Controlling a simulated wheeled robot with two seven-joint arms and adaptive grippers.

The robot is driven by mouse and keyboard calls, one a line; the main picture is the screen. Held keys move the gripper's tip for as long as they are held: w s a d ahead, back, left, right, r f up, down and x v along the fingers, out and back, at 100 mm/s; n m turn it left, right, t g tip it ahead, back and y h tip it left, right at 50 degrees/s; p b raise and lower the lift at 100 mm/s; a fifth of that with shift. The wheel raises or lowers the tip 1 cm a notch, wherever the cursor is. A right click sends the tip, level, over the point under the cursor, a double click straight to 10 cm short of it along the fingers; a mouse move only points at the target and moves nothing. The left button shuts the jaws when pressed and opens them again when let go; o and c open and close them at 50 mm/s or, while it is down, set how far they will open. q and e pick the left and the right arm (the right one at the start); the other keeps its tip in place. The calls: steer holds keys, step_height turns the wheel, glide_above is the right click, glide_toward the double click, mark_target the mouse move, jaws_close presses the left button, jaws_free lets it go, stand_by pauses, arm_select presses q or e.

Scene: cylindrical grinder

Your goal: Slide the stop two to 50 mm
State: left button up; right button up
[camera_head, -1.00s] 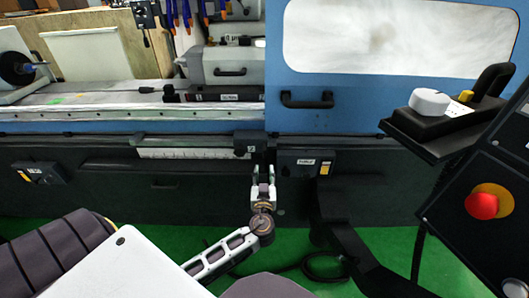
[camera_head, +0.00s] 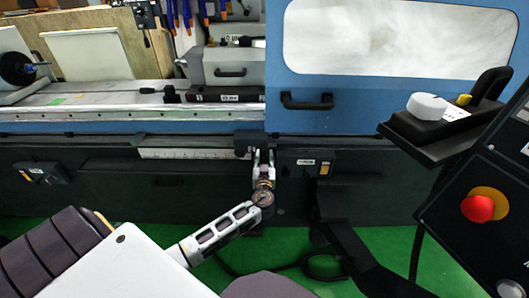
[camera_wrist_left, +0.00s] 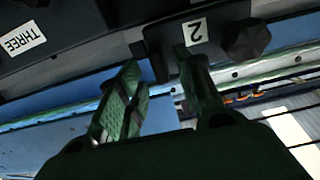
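Stop two is a small black block in the head view (camera_head: 246,141), at the right end of the scale rail (camera_head: 190,153). In the left wrist view stop two (camera_wrist_left: 213,22) bears a white "2" label, with a dark knob beside it. My left gripper (camera_head: 264,153) is just right of and below the block in the head view. In the left wrist view my left gripper (camera_wrist_left: 158,62) is open. Its right finger overlaps the block near the label, and a dark part shows between the fingers. Contact cannot be told. My right gripper is not in view.
A labelled box (camera_head: 305,163), another labelled box (camera_head: 42,172) and a blue door with a black handle (camera_head: 307,101) line the machine front. A control panel with a red button (camera_head: 477,208) stands at right. A black arm bracket (camera_head: 345,235) lies below.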

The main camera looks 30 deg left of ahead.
mark_target(265, 154)
arm_select(q)
steer(key=shift+x, duration=2.05)
steer(key=shift+c, duration=0.4)
jaws_close()
